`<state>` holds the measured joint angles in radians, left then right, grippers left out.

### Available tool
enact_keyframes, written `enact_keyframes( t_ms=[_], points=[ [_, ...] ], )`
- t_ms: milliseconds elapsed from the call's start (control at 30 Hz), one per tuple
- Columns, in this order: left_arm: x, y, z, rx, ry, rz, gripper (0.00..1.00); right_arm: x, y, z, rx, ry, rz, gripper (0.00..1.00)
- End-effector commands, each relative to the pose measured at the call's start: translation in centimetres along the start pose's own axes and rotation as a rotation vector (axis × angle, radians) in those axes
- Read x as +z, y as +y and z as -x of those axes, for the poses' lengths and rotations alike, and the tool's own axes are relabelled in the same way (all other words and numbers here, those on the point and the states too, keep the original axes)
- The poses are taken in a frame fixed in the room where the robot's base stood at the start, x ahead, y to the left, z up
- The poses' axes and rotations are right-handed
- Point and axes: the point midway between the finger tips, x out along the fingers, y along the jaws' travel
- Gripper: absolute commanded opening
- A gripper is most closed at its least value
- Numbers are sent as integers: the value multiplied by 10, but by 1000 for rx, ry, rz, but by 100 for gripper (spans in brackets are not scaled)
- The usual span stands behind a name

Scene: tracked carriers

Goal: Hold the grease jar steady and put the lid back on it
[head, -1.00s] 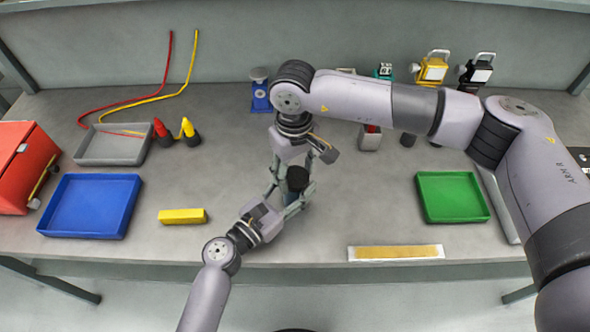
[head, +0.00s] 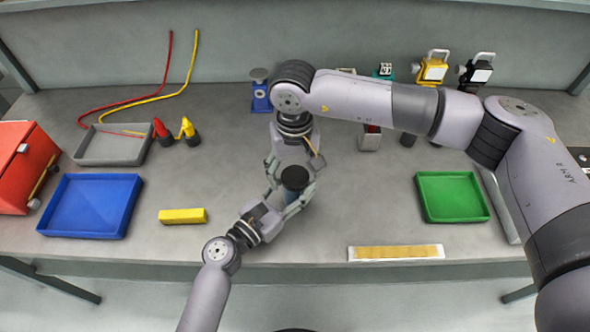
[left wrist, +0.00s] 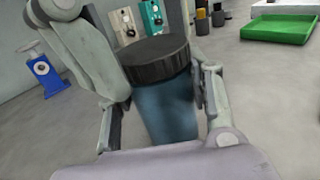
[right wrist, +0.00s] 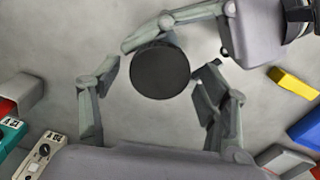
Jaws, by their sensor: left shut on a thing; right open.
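The grease jar (left wrist: 167,108) has a blue-grey body and stands upright in front of my left gripper. My left gripper (head: 290,203) is shut on the jar's body, with a finger on either side in the left wrist view. The dark round lid (right wrist: 160,72) sits on top of the jar; it also shows in the left wrist view (left wrist: 155,58) and the head view (head: 295,177). I cannot tell how tightly it is seated. My right gripper (right wrist: 155,85) is open over the jar, its fingers spread on both sides of the lid and apart from it.
A yellow block (head: 183,216) lies left of the jar, near a blue tray (head: 88,232). A green tray (head: 452,217) is at the right. A blue scale (head: 261,97) and lamps (head: 432,70) stand at the back.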

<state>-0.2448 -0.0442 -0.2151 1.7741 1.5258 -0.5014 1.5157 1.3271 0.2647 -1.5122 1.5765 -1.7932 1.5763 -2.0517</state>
Motion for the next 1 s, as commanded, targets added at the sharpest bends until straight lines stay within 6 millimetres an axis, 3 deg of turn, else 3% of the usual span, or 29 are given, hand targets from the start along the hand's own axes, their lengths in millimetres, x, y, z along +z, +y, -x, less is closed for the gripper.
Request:
enact_keyframes(
  t_ms=[267, 600, 900, 1000],
  points=[
    [1, 0, 0, 0, -1, -1, 0, 0, 0, 4, 0, 1, 1, 70],
    [1, 0, 0, 0, -1, -1, 0, 0, 0, 43, 0, 3, 0, 70],
    [1, 0, 0, 0, -1, -1, 0, 0, 0, 46, 0, 0, 2, 67],
    [1, 0, 0, 0, -1, -1, 0, -1, 0, 56, 0, 3, 46, 67]
  ],
)
